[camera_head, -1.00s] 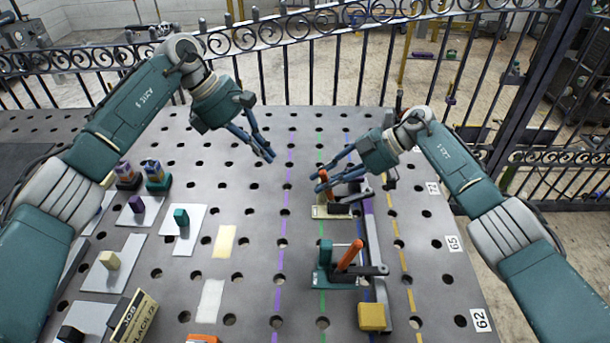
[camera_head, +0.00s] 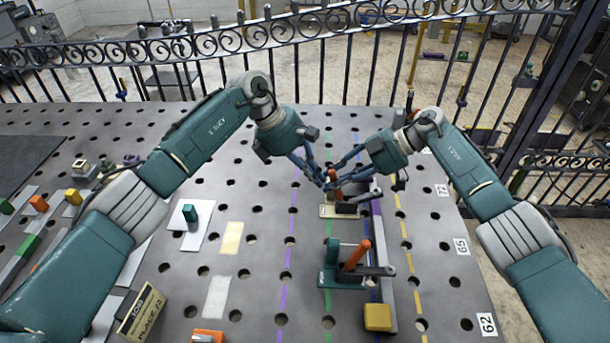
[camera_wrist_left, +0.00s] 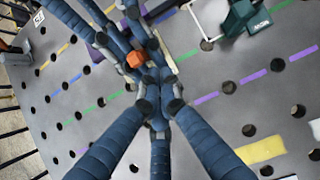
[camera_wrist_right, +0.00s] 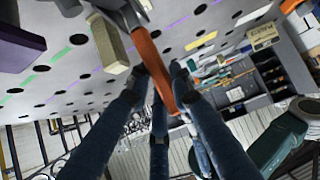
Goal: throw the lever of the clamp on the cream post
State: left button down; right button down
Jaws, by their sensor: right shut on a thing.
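The clamp on the cream post (camera_head: 327,212) stands near the table's right side, with a dark body and an orange lever (camera_head: 335,190) pointing up. My right gripper (camera_head: 331,181) is shut on that lever. The right wrist view shows the orange lever (camera_wrist_right: 158,75) between its fingers, beside the cream post (camera_wrist_right: 110,48). My left gripper (camera_head: 322,180) is right by the lever, its fingers overlapping the right gripper's fingers. In the left wrist view, the orange lever tip (camera_wrist_left: 135,59) lies just beyond its fingertips (camera_wrist_left: 159,110); whether they touch or close on anything is unclear.
A teal clamp (camera_head: 328,268) with an orange lever (camera_head: 357,255) stands nearer, with a yellow block (camera_head: 378,317) in front. A teal block on a white plate (camera_head: 190,225) and an orange block (camera_head: 208,337) lie left. A scrollwork fence (camera_head: 230,45) runs behind the table.

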pick_arm(q)
jog(key=shift+r, duration=0.1)
jog(key=shift+d+r, duration=0.35)
jog(key=shift+d, duration=0.4)
pick_arm(e)
jog(key=shift+a+r, duration=0.1)
jog(key=c, duration=1.5)
grip_release()
pick_arm(q)
jog(key=shift+d, duration=0.2)
pick_arm(e)
jog(key=shift+d, duration=0.2)
pick_arm(q)
jog(key=shift+a+f, duration=0.1)
